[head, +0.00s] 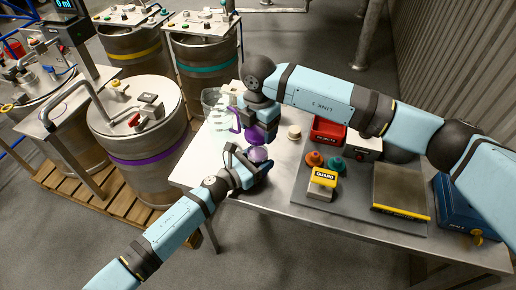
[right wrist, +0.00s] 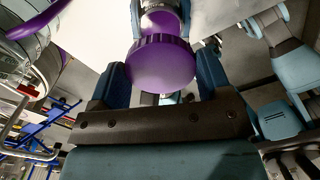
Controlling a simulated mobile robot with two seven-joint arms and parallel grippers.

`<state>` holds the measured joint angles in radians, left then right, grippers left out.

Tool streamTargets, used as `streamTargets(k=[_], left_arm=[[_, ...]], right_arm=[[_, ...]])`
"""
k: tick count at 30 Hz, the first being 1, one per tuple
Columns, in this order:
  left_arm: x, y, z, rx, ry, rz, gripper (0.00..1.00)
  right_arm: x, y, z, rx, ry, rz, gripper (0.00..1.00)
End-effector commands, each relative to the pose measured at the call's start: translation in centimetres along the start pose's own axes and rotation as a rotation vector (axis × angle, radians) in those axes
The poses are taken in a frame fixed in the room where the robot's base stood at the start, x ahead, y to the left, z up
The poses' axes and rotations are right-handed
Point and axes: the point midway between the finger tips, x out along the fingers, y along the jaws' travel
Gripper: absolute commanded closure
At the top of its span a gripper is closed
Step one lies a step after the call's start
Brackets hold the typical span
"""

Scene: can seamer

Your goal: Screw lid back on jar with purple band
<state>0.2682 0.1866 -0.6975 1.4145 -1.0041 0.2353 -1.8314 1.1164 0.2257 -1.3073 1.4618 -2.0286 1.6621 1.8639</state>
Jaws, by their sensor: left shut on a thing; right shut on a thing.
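My right gripper (head: 262,137) points down above the table. In the right wrist view its fingers (right wrist: 162,78) are shut on a purple ribbed lid (right wrist: 165,66), seen from its flat top. The jar with the purple band (head: 257,155) is just below, and my left gripper (head: 250,165) is shut on it from the left. The jar (right wrist: 160,18) also shows just beyond the lid in the right wrist view, roughly in line with it. The lid hides the jar's mouth, so I cannot tell whether they touch. The lid is mostly hidden in the head view.
A clear container (head: 213,104) and a purple handle (head: 235,121) stand close to the left of my right gripper. A small pale round piece (head: 294,131), a red bin (head: 327,131) and a yellow GUARD block (head: 322,181) lie to the right. The table's front left is clear.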

Motion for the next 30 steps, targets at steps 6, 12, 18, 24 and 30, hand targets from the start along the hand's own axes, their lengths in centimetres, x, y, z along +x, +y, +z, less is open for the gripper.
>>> streamTargets(k=[6,12,18,24,30], left_arm=[[0.0,0.0,0.0,0.000,0.000,0.000,0.80],[0.0,0.0,0.0,0.000,0.000,0.000,0.80],[0.0,0.0,0.0,0.000,0.000,0.000,0.80],[0.0,0.0,0.0,0.000,0.000,0.000,0.80],[0.0,0.0,0.0,0.000,0.000,0.000,0.80]], right_arm=[[3.3,-0.1,0.0,0.000,0.001,-0.003,0.50],[4.0,0.0,0.0,-0.001,-0.001,0.000,0.50],[4.0,0.0,0.0,0.000,0.000,0.000,0.50],[4.1,0.0,0.0,0.000,0.000,-0.001,0.50],[5.1,0.0,0.0,0.000,0.000,-0.001,0.50]])
